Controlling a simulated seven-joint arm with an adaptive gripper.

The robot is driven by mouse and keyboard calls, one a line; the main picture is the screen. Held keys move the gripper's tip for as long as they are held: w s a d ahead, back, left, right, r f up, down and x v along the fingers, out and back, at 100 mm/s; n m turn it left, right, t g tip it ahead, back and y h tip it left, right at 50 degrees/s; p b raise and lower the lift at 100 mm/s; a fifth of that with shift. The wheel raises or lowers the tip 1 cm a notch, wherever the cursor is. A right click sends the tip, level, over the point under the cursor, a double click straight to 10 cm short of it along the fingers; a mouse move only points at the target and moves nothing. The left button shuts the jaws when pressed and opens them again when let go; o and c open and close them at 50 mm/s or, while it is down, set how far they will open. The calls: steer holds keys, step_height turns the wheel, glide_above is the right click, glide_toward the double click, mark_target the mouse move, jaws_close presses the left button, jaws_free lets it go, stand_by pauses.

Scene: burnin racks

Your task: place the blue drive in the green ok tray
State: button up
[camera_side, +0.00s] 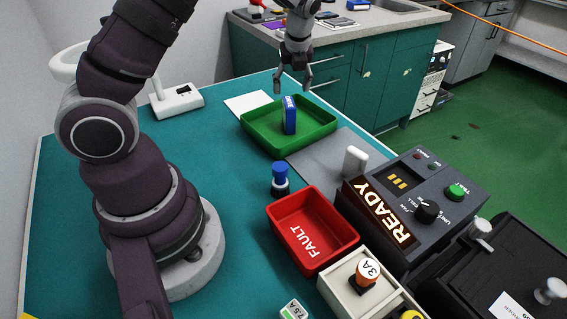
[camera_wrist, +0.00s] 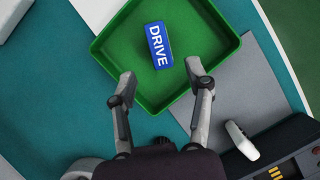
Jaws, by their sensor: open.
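The blue drive (camera_side: 289,115) stands upright on its narrow end inside the green tray (camera_side: 322,128). In the wrist view the drive (camera_wrist: 158,45), marked DRIVE, is inside the green tray (camera_wrist: 222,40) and touches none of its walls. My gripper (camera_side: 292,88) is open and empty above the tray, with clear space between its fingertips and the drive. In the wrist view my gripper (camera_wrist: 160,77) shows its two fingers spread apart, with the drive ahead of them and nothing between them.
A red FAULT tray (camera_side: 312,228) and a blue-capped cylinder (camera_side: 280,180) stand nearer on the teal table. A dark READY tester (camera_side: 415,205) and a small white block (camera_side: 355,160) are at right. A grey mat (camera_side: 318,160) beside the green tray is mostly clear.

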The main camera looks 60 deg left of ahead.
steer(key=s+d+r+n+t+h, duration=0.2)
steer(key=s+d+r+n, duration=0.2)
steer(key=s+d+n, duration=0.3)
steer(key=s+d+r+n+t+h, duration=0.1)
steer(key=s+d+r+n, duration=0.4)
steer(key=n, duration=1)
steer(key=s+d+h, duration=0.1)
steer(key=s+d, duration=0.1)
steer(key=s, duration=0.1)
steer(key=shift+r+n+t, duration=0.25)
steer(key=shift+n+t, duration=0.05)
steer(key=shift+t, duration=0.1)
